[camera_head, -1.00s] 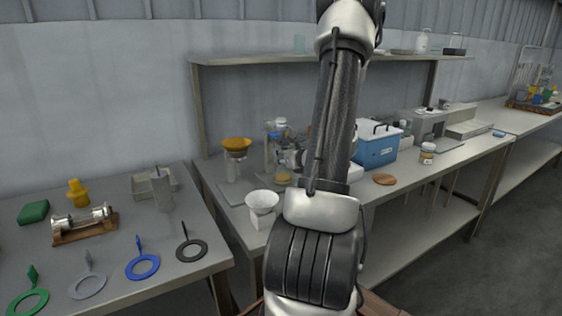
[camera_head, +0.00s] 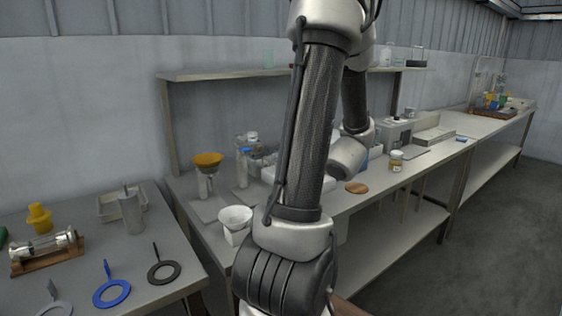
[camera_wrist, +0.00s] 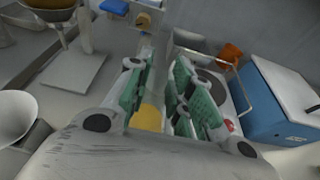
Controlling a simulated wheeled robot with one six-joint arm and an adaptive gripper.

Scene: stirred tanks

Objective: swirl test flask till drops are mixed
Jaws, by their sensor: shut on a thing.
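My gripper (camera_wrist: 160,82) shows in the wrist view, its two green-padded fingers closed in around a pale, clear glass thing that looks like the test flask (camera_wrist: 150,117). A yellow patch shows low between the fingers, seemingly the flask's contents. The flask's outline is hard to make out, and the fingers and palm cover much of it. I cannot tell whether its base touches the bench or whether drops show in it. In the head view my own arm hides the gripper's fingers and the flask.
In the head view, an orange funnel on a stand (camera_head: 207,162), a white bowl-shaped funnel (camera_head: 235,218) and bottles (camera_head: 243,165) stand left of my arm. A blue box (camera_wrist: 275,105) is close on the right in the wrist view. A lidded jar (camera_head: 396,161) and brown disc (camera_head: 357,187) sit farther right.

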